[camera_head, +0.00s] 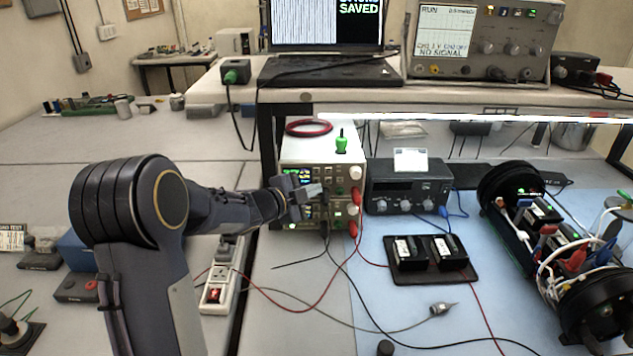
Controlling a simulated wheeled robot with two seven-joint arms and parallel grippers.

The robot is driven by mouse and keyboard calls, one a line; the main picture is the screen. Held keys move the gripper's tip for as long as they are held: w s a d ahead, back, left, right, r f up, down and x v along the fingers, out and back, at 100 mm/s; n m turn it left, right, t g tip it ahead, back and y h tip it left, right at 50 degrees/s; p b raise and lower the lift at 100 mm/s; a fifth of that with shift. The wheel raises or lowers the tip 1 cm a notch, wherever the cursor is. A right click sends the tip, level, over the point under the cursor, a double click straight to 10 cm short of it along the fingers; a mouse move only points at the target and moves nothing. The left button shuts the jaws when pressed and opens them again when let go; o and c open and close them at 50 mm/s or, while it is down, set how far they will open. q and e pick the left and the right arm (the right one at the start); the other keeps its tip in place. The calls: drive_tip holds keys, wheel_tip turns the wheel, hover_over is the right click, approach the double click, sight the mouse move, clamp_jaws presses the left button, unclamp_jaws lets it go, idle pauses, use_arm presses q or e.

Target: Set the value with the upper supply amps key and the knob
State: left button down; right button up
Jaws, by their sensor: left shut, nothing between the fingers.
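The upper supply (318,150) is a white box stacked on the lower supply (340,222), under the raised shelf. Its front has a small lit display (298,175), small keys and a white knob (355,172) at the right. My left gripper (318,190) is shut and empty, with its tips close in front of the supplies' keys. It hides part of both front panels. I cannot tell which key is the amps key, or whether the fingertips touch one. The display's digits are too small to read. My right gripper is not in view.
Red and black leads run from the supplies across the bench. A dark instrument (408,187) stands right of them. A black tray (430,262) with two modules lies on the blue mat (385,320). An open cylinder assembly (515,190) is at right.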

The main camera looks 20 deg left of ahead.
use_arm(q)
drive_tip(key=shift+w, duration=0.1)
idle(0.7)
drive_tip(key=shift+w+a, duration=0.2)
drive_tip(key=shift+w, duration=0.1)
drive_tip(key=shift+w+a, duration=0.15)
drive_tip(key=shift+w, duration=0.15)
idle(0.7)
idle(0.3)
drive_tip(key=shift+s+d, duration=0.35)
drive_tip(key=shift+s, duration=0.35)
drive_tip(key=s, duration=0.1)
drive_tip(key=s+d+b, duration=0.1)
drive_tip(key=s, duration=0.1)
drive_tip(key=s+d+b, duration=0.1)
drive_tip(key=shift+s+d, duration=0.1)
drive_tip(key=shift+s, duration=0.15)
